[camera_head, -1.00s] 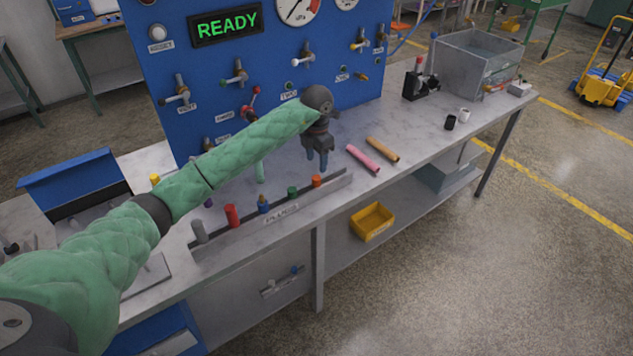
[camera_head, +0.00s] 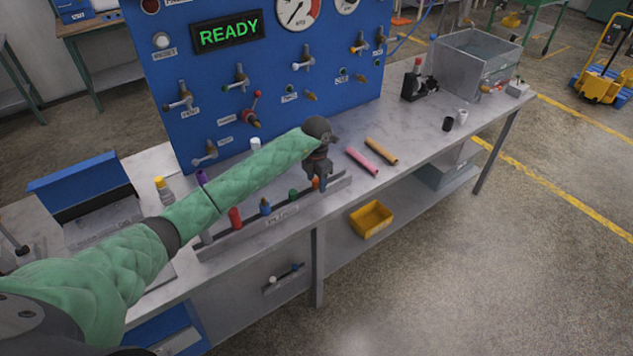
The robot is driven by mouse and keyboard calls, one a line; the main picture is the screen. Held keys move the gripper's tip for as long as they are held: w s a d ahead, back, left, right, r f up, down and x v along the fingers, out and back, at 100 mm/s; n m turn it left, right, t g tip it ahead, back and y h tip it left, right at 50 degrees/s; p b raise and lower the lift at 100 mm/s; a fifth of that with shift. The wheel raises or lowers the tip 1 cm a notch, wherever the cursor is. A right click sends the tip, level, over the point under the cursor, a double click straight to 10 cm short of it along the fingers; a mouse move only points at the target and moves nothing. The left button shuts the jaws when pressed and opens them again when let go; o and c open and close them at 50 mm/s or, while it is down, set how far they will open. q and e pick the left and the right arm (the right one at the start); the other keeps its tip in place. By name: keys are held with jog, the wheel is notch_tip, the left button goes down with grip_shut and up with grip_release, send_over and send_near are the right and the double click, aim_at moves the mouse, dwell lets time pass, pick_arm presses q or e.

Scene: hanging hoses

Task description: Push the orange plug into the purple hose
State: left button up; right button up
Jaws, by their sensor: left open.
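The orange plug (camera_head: 315,183) stands at the right end of the plug rack (camera_head: 228,247) on the bench. My left gripper (camera_head: 319,187) is open and points down at the orange plug, with its fingers beside it. They partly cover the plug, and I cannot tell whether they touch it. A purple piece (camera_head: 202,178) shows just behind my left arm, near the foot of the blue panel. Most of it is hidden, so I cannot tell whether it is the purple hose. My right gripper is not in view.
Red (camera_head: 235,218), blue (camera_head: 265,206) and green plugs share the rack. Pink (camera_head: 363,161) and tan (camera_head: 381,151) tubes lie to the right on the bench (camera_head: 415,142). The blue panel (camera_head: 215,85) with valves and a READY display stands behind. A metal tank (camera_head: 470,62) stands at the far right.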

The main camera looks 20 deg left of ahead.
pick_arm(q)
jog(key=shift+f, duration=0.15)
jog(key=c, duration=1)
jog(key=shift+c, duration=0.2)
